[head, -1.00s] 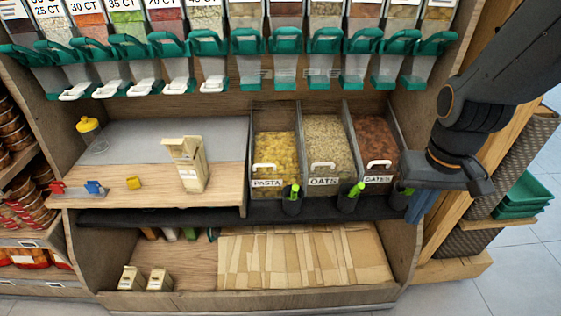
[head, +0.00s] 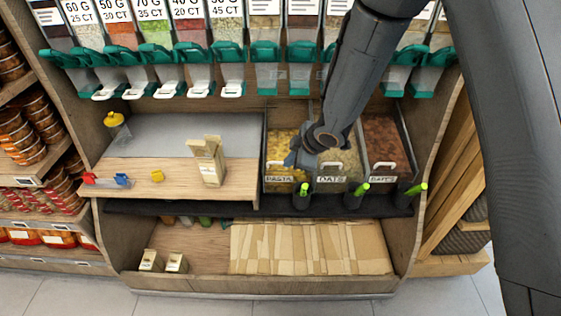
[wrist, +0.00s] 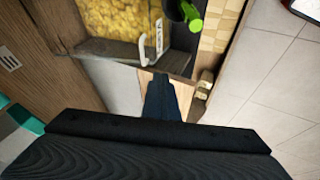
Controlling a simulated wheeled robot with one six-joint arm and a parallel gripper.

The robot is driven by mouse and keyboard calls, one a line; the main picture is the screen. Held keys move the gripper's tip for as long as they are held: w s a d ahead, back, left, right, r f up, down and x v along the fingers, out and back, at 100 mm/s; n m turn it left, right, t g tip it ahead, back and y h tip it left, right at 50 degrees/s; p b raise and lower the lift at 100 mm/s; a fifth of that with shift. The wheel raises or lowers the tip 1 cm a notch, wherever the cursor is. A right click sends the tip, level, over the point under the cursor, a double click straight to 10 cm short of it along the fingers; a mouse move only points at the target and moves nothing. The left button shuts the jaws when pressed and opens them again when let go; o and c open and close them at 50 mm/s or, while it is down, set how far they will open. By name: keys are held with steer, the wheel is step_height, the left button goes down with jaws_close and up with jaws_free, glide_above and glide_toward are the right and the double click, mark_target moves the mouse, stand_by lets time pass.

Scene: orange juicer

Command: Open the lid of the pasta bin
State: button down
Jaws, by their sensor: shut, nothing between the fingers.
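The pasta bin (head: 283,143) is the left one of three bins and holds yellow pasta under a clear lid, which looks closed. Its front carries a PASTA label (head: 280,179). In the wrist view, the bin (wrist: 105,48) is at the top, with its white handle (wrist: 150,45) sticking out at the front.
The oats bin (head: 350,160) and a third bin (head: 385,140) stand to the right. Black cups with green-handled scoops (head: 302,198) sit in front. A carton (head: 208,160) stands on the wooden counter to the left. Dispensers with green spouts (head: 265,55) hang above.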

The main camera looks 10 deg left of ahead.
steer(key=w+a+f+p, duration=0.3)
steer(key=w+f, duration=0.3)
steer(key=f, duration=0.2)
steer(key=shift+w+a+f, duration=0.15)
steer(key=shift+w+a, duration=0.25)
steer(key=shift+a, duration=0.45)
